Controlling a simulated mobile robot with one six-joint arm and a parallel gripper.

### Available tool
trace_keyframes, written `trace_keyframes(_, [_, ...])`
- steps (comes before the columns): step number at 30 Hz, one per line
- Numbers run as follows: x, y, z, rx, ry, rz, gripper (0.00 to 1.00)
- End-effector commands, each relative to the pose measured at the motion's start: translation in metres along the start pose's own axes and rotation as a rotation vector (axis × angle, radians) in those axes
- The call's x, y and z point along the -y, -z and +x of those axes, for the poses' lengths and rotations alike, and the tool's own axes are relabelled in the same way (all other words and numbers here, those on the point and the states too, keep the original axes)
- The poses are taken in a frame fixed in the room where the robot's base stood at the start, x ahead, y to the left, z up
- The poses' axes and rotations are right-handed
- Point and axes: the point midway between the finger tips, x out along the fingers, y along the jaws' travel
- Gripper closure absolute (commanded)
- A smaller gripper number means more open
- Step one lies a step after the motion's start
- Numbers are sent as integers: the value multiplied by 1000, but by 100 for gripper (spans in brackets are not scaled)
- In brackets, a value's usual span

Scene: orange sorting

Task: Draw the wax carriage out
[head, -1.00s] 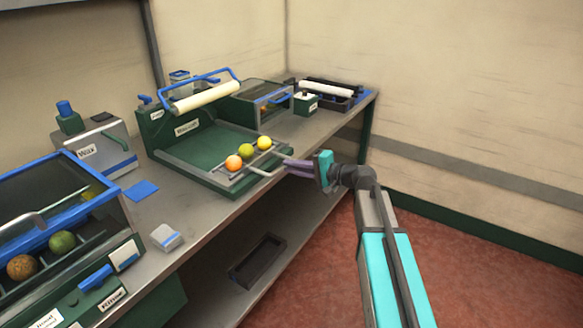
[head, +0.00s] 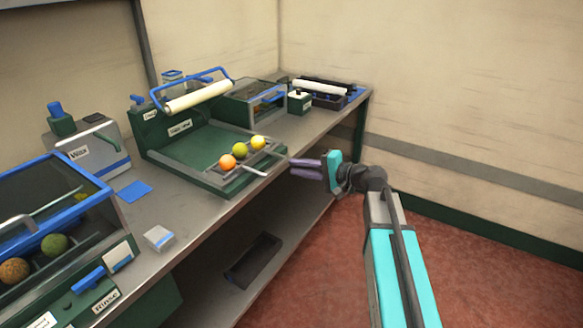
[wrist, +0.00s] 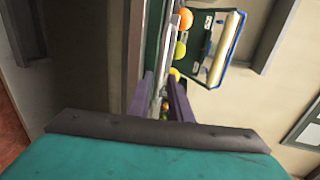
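The carriage (head: 246,173) is a pale rail frame at the front of a green tray unit (head: 185,152).
A white roller with a blue handle (head: 197,96) is raised over the tray. A grey box labelled Wax (head: 85,155) and a rinse unit (head: 95,290) stand left. A dark tray (head: 253,260) lies on the lower shelf. Open red floor lies right of the bench.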

Motion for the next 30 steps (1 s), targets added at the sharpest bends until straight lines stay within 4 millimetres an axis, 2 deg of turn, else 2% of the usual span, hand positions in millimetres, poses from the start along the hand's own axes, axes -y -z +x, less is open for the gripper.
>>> trace_keyframes(6, [0, -1, -38, -3, 0, -1, 82])
trace_keyframes(15, [-1, 0, -80, -5, -1, 0, 82])
trace_keyframes(21, [-1, 0, -93, -4, -2, 0, 82])
trace_keyframes(30, [-1, 1, -95, -4, -2, 0, 82])
